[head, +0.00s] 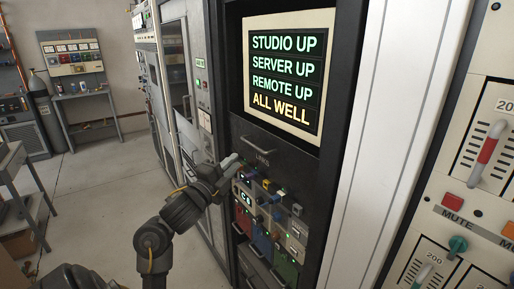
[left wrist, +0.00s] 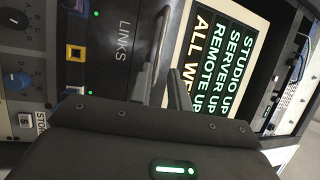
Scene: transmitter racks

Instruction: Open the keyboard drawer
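The dark drawer front (head: 275,151) marked LINKS sits flush in the rack below the screen, so it looks closed. Its bar handle (head: 254,145) runs across the front. In the left wrist view the handle (left wrist: 163,40) shows as a grey bar beside the LINKS lettering. My left gripper (head: 232,162) is close to the drawer front, at the handle's lower left. In the left wrist view its fingers (left wrist: 162,90) look apart, with the handle in line with the gap. I cannot tell whether they touch it. My right gripper is not in view.
A screen (head: 290,70) reading STUDIO UP, SERVER UP, REMOTE UP, ALL WELL is above the drawer. A control panel (head: 465,180) with sliders is at the right. Open floor (head: 110,200) lies left.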

